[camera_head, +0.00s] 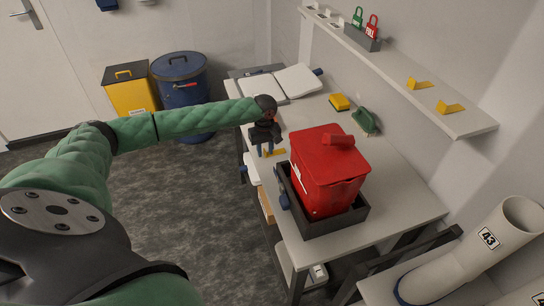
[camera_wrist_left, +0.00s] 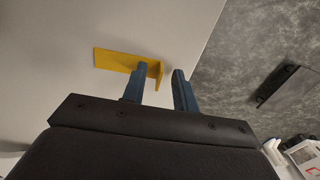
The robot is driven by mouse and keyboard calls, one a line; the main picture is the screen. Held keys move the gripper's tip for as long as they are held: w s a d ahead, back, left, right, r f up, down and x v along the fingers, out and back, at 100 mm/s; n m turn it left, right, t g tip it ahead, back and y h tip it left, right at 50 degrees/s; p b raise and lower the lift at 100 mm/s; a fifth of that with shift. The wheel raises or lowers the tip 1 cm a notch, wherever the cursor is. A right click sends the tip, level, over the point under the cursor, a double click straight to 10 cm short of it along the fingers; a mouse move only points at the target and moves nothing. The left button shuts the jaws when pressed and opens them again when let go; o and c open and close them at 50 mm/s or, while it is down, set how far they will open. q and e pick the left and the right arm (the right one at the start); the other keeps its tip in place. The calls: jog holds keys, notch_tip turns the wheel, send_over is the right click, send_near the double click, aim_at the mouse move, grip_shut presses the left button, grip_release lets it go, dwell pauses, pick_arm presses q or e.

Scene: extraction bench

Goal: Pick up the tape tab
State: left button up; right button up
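The tape tab (camera_head: 275,153) is a yellow L-shaped piece on the pale bench top, near the bench's left edge. In the left wrist view the tape tab (camera_wrist_left: 115,59) lies flat with a short flap standing up at its right end. My left gripper (camera_head: 264,150) points down over it. In the left wrist view the blue fingers of my left gripper (camera_wrist_left: 160,82) are apart, with the upright flap appearing between them, closer to the left finger. I cannot tell whether a finger touches it. My right gripper is not in view.
A red lidded bin (camera_head: 328,172) in a dark tray (camera_head: 336,224) stands just right of my left gripper. An open white binder (camera_head: 297,80), a yellow sponge (camera_head: 340,102) and a green brush (camera_head: 365,121) lie farther back. Two similar yellow tabs (camera_head: 450,107) sit on the wall shelf (camera_head: 470,122).

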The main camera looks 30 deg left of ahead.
pick_arm(q)
grip_shut()
dwell(0.5)
